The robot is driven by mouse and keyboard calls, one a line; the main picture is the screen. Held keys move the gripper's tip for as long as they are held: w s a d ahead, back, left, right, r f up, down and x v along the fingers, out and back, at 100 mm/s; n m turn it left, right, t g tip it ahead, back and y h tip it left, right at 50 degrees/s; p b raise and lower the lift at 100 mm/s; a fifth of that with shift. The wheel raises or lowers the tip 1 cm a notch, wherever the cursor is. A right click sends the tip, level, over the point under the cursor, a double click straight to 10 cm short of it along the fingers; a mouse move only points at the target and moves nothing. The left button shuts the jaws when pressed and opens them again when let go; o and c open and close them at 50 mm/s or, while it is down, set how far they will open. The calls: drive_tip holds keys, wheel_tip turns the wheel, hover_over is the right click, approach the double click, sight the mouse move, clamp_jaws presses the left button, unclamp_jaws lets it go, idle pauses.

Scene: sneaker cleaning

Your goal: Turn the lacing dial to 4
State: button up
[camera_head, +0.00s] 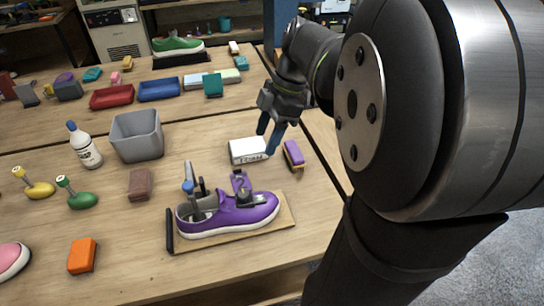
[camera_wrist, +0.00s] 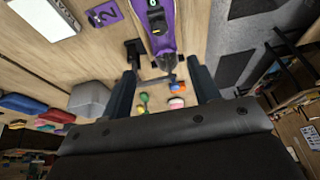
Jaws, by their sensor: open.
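A purple sneaker (camera_head: 240,215) with a pale sole lies on its side-to-side board (camera_head: 285,222), toe to the right. It also shows at the top of the wrist view (camera_wrist: 163,36). A dark, dial-like part (camera_head: 245,196) sits on its upper, below a raised purple panel (camera_head: 240,182) with a mark that looks like a 2. The wrist view shows a black part with a pale green digit (camera_wrist: 154,5), too cropped to read surely. My gripper (camera_head: 268,137) is open, with nothing visibly held. It hangs behind the shoe, apart from it; its fingers (camera_wrist: 163,88) also show in the wrist view.
A white box (camera_head: 248,151) and a purple-topped brush (camera_head: 293,155) lie behind the shoe. A brown block (camera_head: 140,184), grey bin (camera_head: 137,136), white bottle (camera_head: 84,146) and orange block (camera_head: 82,256) stand left.

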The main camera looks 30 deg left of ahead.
drive_tip(key=n, duration=0.1)
approach(245, 193)
drive_tip(key=x, duration=0.9)
drive_tip(key=shift+c, duration=0.3)
drive_tip(key=c, duration=0.9)
